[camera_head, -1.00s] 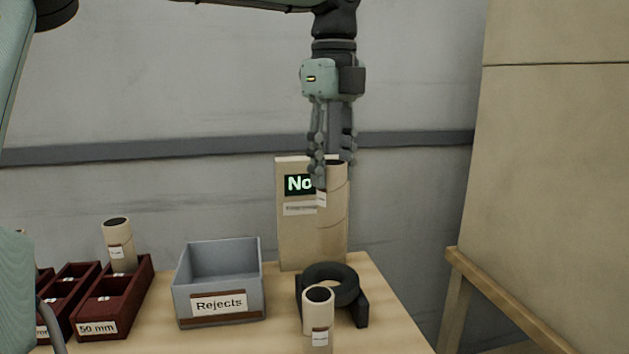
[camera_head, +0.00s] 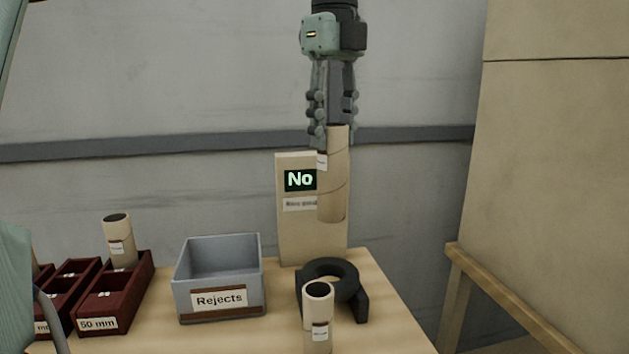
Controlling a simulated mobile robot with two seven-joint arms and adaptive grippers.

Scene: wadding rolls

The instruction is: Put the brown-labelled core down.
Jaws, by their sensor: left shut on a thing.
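My left gripper (camera_head: 332,138) points down and is shut on the upper end of a cardboard core (camera_head: 334,190). The core hangs upright in the air, in front of the sign board and above the black ring-shaped holder (camera_head: 347,281). A small white label shows near its top; its colour band is too small to tell. Another core (camera_head: 317,310) stands upright at the front, before the holder, with a white label edged in brown. My right gripper is not in view.
A grey Rejects bin (camera_head: 189,294), which looks empty, stands left of the holder. Dark red trays (camera_head: 132,298), one marked 50 mm, stand at the left, with a core (camera_head: 118,245) upright in one. A board (camera_head: 290,237) reads "No". Bare table lies between bin and holder.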

